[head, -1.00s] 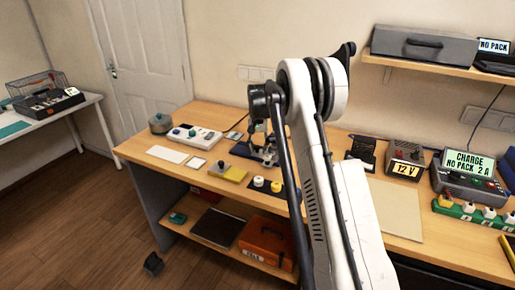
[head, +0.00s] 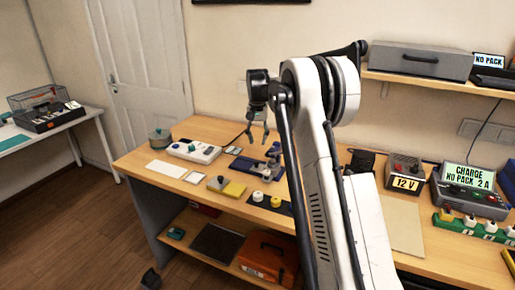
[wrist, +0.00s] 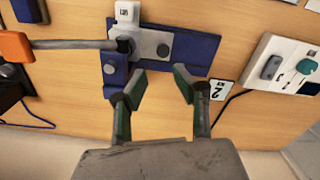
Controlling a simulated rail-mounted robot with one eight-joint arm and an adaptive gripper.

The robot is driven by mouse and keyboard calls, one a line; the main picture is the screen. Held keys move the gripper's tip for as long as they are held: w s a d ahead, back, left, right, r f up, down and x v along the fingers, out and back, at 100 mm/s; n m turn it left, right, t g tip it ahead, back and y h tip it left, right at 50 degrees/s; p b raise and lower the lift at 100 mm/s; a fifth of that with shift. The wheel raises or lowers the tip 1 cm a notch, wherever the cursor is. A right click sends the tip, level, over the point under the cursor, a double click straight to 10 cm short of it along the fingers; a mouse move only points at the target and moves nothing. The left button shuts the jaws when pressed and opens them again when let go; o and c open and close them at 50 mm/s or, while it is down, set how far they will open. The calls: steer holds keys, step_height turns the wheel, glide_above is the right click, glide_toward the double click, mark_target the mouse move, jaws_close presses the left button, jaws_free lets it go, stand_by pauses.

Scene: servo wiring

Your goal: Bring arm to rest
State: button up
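My arm rises over the workbench (head: 150,188) in the head view, bent at the top, with my gripper (head: 258,140) hanging down from it. The gripper is above the blue fixture (head: 273,165) and apart from it. In the wrist view my gripper (wrist: 158,88) shows two dark and green fingers spread apart with nothing held between them. Beyond the fingertips the blue fixture (wrist: 190,52) lies on the bench. It carries a grey-white block and a dark horn, with a grey bar and an orange end piece (wrist: 15,46) to the left.
A white switch panel (head: 194,150) and a round grey-green pot (head: 160,138) stand on the bench at left. A yellow block (head: 233,189) is nearer the front. At right are a 12 V supply (head: 405,172) and a charger (head: 468,190). A shelf (head: 440,75) hangs above.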

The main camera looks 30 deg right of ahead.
steer(key=shift+r, duration=0.4)
steer(key=s+a+r+n+t, duration=0.2)
steer(key=s+a+r, duration=0.55)
steer(key=s, duration=0.25)
steer(key=s+a+r+n+t, duration=0.1)
steer(key=s+a+r, duration=0.65)
steer(key=s, duration=0.25)
steer(key=s+a+f+n+t, duration=0.1)
steer(key=s+a+f, duration=0.2)
steer(key=s, duration=0.5)
steer(key=s+a+f+n+t, duration=0.1)
steer(key=s+a+f, duration=0.1)
steer(key=s, duration=0.6)
steer(key=s+a+f+n+t, duration=0.2)
steer(key=s+a, duration=0.3)
steer(key=s, duration=0.3)
steer(key=shift+s+f, duration=0.35)
steer(key=shift+f, duration=0.5)
